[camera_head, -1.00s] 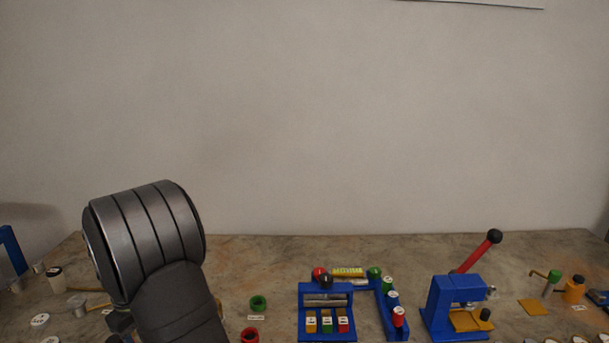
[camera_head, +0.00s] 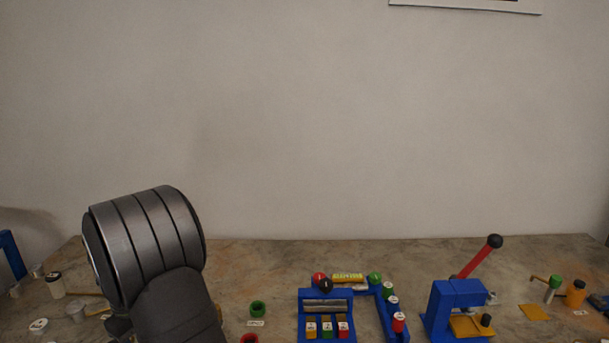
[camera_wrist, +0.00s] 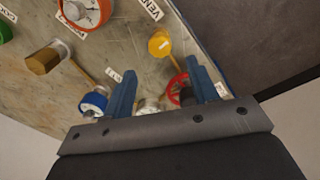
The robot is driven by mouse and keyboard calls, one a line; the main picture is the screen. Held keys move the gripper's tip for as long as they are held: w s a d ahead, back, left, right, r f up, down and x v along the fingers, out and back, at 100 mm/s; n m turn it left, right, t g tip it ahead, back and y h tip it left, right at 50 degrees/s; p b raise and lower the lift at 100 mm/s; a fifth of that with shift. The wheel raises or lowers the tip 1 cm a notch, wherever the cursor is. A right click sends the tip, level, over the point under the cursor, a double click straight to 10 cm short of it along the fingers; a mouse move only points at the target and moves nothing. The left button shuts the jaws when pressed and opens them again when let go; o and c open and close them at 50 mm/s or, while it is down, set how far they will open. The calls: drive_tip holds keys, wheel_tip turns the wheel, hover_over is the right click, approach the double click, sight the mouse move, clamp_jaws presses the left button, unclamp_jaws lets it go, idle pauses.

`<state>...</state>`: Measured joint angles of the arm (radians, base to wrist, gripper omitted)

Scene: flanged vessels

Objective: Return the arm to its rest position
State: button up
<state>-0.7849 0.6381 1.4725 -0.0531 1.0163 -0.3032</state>
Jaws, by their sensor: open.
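My gripper (camera_wrist: 164,92) shows in the wrist view with its two blue fingers apart. No object is held between them. Beyond and below the fingers lie a red ring-shaped part (camera_wrist: 174,88) and a small metallic piece (camera_wrist: 148,106), partly hidden by the gripper. My arm fills the lower left of the head view, and my gripper cannot be made out there.
The bench carries a blue fixture (camera_head: 325,298) with coloured blocks, a blue press (camera_head: 455,305) with a red lever (camera_head: 481,256), a green ring (camera_head: 258,308) and a red ring (camera_head: 249,338). A yellow plate (camera_head: 534,312) lies at right.

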wheel_tip(320, 180, down, 7)
drive_tip(key=shift+w+d+f, duration=0.1)
drive_tip(key=shift+w, duration=0.05)
drive_tip(key=shift+f, duration=0.25)
drive_tip(key=m, duration=0.8)
drive_tip(key=shift+w, duration=0.1)
drive_tip(key=m, duration=0.4)
drive_tip(key=shift+g, duration=0.3)
drive_tip(key=m, duration=0.5)
